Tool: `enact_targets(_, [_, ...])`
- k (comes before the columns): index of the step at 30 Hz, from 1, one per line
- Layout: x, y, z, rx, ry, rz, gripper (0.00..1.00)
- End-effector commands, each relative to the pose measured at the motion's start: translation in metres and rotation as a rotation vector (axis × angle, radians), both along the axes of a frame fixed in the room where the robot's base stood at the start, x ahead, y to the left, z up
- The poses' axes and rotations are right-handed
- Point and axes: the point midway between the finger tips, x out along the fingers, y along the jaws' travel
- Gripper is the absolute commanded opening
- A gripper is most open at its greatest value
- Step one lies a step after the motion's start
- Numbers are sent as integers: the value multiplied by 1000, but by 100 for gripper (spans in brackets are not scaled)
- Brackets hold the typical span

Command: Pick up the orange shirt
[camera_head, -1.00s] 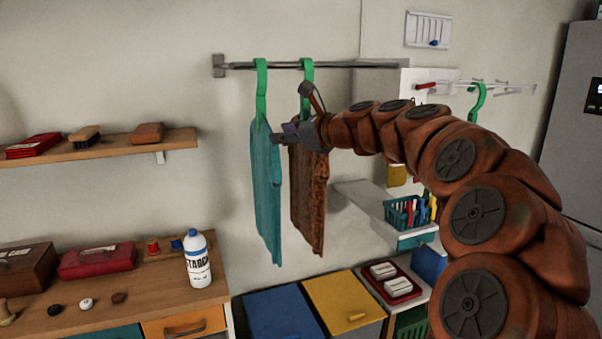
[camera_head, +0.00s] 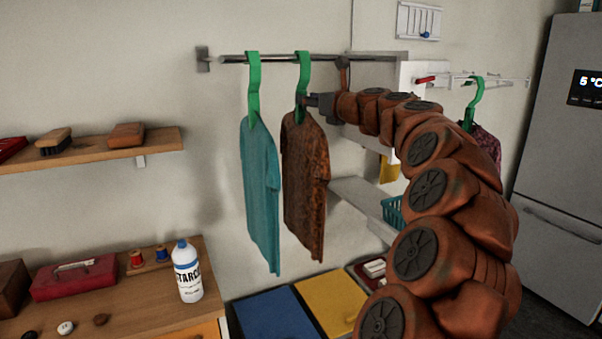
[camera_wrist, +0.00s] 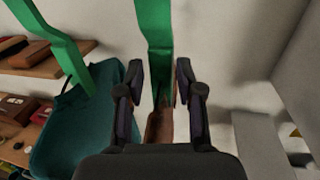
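The orange-brown patterned shirt (camera_head: 305,180) hangs on a green hanger (camera_head: 304,75) from the wall rail. In the wrist view, the shirt's top (camera_wrist: 160,126) is between my fingers, with the green hanger (camera_wrist: 155,30) rising ahead. My gripper (camera_head: 306,100) is at the hanger's neck, just above the collar. In the wrist view my gripper (camera_wrist: 159,92) is open, one finger on each side of the hanger. Small gaps seem to show beside it; contact is unclear. My gripper's body hides most of the shirt there.
A teal shirt (camera_head: 260,190) hangs close on the left, on its own green hanger (camera_head: 253,85); it also shows in the wrist view (camera_wrist: 75,130). The metal rail (camera_head: 370,58) runs above. A white shelf unit (camera_head: 362,195) is to the right. A starch bottle (camera_head: 187,272) stands on the lower-left counter.

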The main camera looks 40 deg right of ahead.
Motion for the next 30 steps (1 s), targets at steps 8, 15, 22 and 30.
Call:
enact_targets(8, [33, -6, 1, 2, 4, 3, 37])
enact_targets(15, [39, -7, 2, 0, 1, 2, 37])
enact_targets(22, [39, -7, 2, 0, 1, 2, 23])
enact_targets(30, [39, -7, 1, 0, 2, 2, 0])
